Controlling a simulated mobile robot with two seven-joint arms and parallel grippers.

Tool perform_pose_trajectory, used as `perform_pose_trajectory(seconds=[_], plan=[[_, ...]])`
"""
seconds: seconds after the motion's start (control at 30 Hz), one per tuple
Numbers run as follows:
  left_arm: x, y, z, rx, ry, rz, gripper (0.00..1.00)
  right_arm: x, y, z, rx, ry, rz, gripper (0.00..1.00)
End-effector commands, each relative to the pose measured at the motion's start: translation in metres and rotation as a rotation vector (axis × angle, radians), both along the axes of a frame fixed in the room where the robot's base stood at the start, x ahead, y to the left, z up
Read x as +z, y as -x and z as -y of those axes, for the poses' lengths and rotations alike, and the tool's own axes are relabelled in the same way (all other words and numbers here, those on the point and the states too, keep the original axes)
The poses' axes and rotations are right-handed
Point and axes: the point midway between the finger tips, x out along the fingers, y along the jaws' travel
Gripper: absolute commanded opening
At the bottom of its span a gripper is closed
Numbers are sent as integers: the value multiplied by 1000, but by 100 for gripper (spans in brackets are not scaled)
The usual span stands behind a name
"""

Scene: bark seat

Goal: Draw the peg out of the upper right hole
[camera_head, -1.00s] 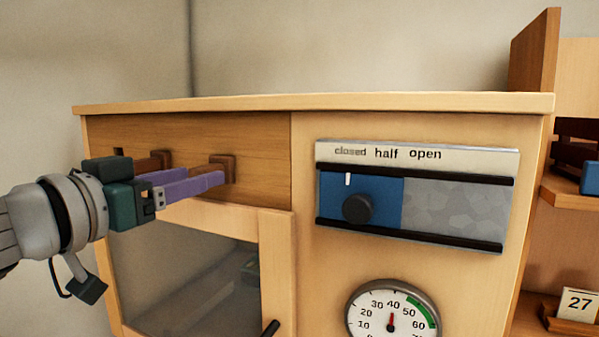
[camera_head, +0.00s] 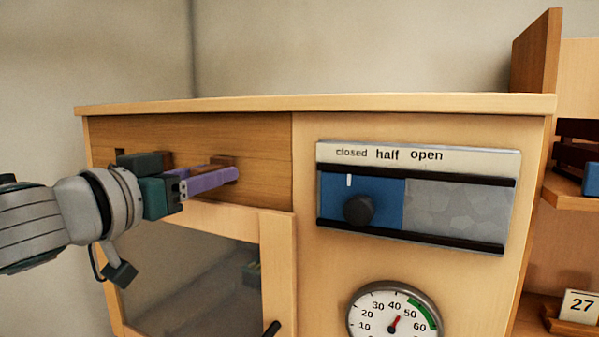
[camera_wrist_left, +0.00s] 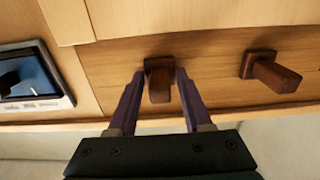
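Two brown wooden pegs stick out of the wooden panel. In the head view the right peg (camera_head: 222,161) sits at the panel's right, mostly hidden behind my purple finger; the other peg (camera_head: 168,158) is left of it, partly covered. My left gripper (camera_head: 234,172) is at the right peg. In the left wrist view, which looks upside down, the right peg (camera_wrist_left: 158,82) lies between the two purple fingers of my open left gripper (camera_wrist_left: 160,82). A small gap shows on each side. The other peg (camera_wrist_left: 272,74) is outside them. My right gripper is not in view.
To the right are a sliding shutter (camera_head: 455,210) with a dark knob (camera_head: 358,209), a dial (camera_head: 395,318) and shelves (camera_head: 572,200).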

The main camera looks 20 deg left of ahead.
Motion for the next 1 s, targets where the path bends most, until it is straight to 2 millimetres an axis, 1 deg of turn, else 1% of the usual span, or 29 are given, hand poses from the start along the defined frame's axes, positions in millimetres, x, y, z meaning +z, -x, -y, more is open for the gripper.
perform_pose_trajectory(seconds=[0.03,0.2,0.3,0.57,1.0], plan=[[0,0,0,0,0,0,28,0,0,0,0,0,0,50],[0,0,0,0,0,0,9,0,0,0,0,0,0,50],[0,0,0,0,0,0,0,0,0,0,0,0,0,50],[0,1,0,0,0,1,0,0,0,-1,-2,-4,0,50],[0,25,-2,0,0,-1,0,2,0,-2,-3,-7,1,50]])
